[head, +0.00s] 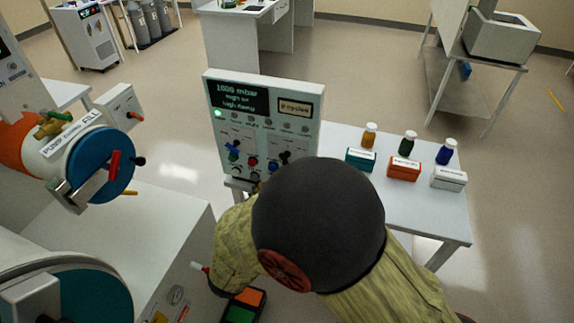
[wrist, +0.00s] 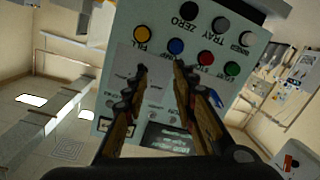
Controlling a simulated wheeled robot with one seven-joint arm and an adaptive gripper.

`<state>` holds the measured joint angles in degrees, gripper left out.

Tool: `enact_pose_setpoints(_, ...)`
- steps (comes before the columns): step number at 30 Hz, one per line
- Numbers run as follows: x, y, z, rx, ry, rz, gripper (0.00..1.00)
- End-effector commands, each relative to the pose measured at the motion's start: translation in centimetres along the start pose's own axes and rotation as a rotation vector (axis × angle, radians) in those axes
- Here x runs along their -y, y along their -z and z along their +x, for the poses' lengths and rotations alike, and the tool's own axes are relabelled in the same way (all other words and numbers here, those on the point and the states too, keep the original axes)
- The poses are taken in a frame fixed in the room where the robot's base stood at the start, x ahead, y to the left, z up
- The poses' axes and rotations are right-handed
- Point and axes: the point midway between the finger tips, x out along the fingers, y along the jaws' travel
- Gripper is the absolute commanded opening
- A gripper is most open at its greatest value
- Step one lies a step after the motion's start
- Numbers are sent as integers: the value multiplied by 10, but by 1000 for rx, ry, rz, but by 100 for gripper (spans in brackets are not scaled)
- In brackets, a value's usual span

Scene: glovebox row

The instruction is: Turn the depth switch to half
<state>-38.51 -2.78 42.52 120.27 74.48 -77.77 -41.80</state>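The control panel (head: 265,120) stands upright on the table, with a dark display reading about 1600 mbar. In the head view it has a blue-and-green lever (head: 233,150) at left and a black lever (head: 285,156) at right. I cannot read which is the depth switch or its setting. In the wrist view the panel (wrist: 150,55) appears upside down, with a blue lever (wrist: 216,100) right of the fingers. My gripper (wrist: 160,72) is open in front of the panel face, its fingers apart around a pale label area. The black lever is not clear there. My arm hides the gripper in the head view.
Yellow (wrist: 142,34), blue (wrist: 176,46), red (wrist: 205,58) and green (wrist: 232,68) buttons sit close to the fingertips. Bottles and small boxes stand on the white table (head: 430,215) right of the panel. A glovebox with a blue round door (head: 105,155) is at left.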

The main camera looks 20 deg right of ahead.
Motion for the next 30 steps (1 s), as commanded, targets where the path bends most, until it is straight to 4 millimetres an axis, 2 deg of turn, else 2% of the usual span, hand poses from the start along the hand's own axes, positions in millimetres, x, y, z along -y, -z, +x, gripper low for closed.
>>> enact_pose_setpoints(1, -11, 7, 0, -27, -42, -21, 27)
enact_pose_setpoints(3, -22, 16, -1, -58, -81, -48, 27)
enact_pose_setpoints(6, -27, 22, 0, -79, -103, -78, 27)
enact_pose_setpoints(11, -28, 22, 13, -75, -102, -85, 27)
enact_pose_setpoints(22, -32, 25, 64, -75, -100, -84, 27)
enact_pose_setpoints(30, -33, 28, 76, -77, -97, -84, 27)
